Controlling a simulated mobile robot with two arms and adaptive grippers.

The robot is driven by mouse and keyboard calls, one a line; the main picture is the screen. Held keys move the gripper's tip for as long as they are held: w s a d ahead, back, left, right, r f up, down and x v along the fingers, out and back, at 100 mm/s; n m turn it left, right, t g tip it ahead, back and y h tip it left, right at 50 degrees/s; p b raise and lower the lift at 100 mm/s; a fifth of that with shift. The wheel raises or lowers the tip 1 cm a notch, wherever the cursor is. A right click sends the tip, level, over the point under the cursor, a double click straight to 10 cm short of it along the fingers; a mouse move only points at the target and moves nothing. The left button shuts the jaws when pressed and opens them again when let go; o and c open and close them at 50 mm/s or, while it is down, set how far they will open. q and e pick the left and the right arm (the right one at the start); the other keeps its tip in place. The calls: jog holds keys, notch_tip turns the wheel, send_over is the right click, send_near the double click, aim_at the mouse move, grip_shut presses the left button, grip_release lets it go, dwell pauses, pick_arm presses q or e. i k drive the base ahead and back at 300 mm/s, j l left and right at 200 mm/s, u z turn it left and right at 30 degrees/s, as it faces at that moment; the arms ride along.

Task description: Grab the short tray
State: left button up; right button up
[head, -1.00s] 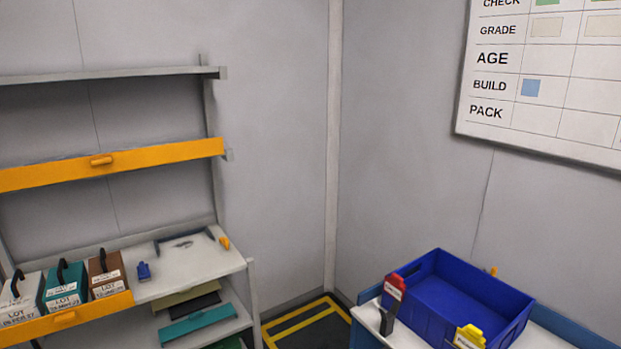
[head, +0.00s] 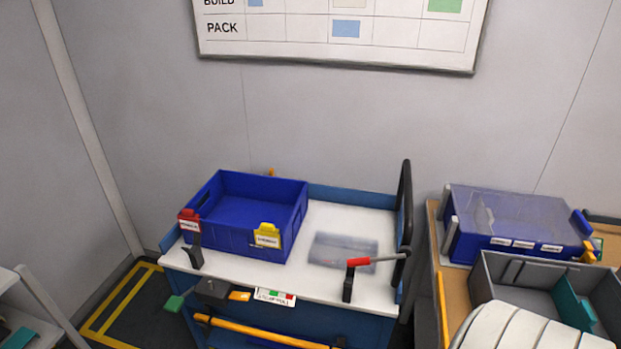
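I cannot tell for sure which thing is the short tray. A flat clear tray-like piece (head: 343,250) lies on the white top of a blue cart, right of an open blue bin (head: 240,204) with red and yellow clips on its corners. An open grey tray (head: 484,280) with a teal divider stands on the wooden table at the right, its near side partly covered by a white ribbed shape. Neither of my grippers is in the head view.
A red-handled clamp (head: 358,263) stands at the cart's front right, and a black push handle (head: 406,208) rises at its right end. A blue box with a clear lid (head: 520,222) sits behind the grey tray. Yellow-marked floor (head: 120,305) is left of the cart.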

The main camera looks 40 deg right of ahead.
aim_at(329, 250)
jog(key=z, duration=1.55)
jog(key=i+j+z, duration=0.1)
jog(key=j, duration=0.25)
jog(key=i+j+z, duration=0.1)
jog(key=j, duration=0.25)
jog(key=i+j+z, duration=0.1)
jog(key=j, duration=0.3)
jog(key=i, duration=0.1)
